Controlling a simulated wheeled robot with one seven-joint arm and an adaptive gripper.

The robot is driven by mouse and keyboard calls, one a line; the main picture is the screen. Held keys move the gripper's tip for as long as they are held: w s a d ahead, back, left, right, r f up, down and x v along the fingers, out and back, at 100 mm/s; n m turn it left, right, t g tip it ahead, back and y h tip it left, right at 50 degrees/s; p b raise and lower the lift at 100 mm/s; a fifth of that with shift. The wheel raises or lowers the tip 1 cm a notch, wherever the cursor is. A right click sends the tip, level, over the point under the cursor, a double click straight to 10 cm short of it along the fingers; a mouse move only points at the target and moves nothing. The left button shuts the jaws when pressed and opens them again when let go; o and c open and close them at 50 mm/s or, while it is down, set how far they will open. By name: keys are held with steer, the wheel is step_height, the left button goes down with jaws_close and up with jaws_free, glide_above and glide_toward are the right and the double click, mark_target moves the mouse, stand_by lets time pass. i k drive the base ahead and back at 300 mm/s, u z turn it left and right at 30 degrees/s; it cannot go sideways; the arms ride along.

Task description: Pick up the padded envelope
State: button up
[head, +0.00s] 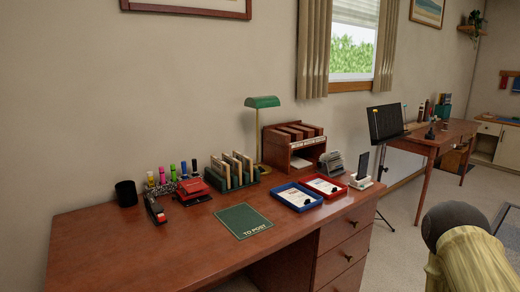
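I cannot make out a padded envelope for certain. Several tan, envelope-like items (237,168) stand upright in a dark green rack (226,186) on the near desk; they are too small to tell whether one is padded. White papers lie in a blue tray (278,199) and in a red tray (339,193) to the right of the rack. A green mat marked "TO POST" (243,221) lies bare in front of the rack. My gripper is not in view; only a part of my arm shows at the lower right.
The reddish wooden desk (150,262) is clear along its front left. A black cup (126,193), markers, a stapler (155,210) and a red hole punch (192,190) stand left of the rack. A green lamp (262,102) and a wooden organizer (291,148) stand behind.

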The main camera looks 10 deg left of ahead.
mark_target(247, 164)
steer(key=u, duration=0.3)
steer(key=i, duration=0.95)
steer(key=u, duration=0.35)
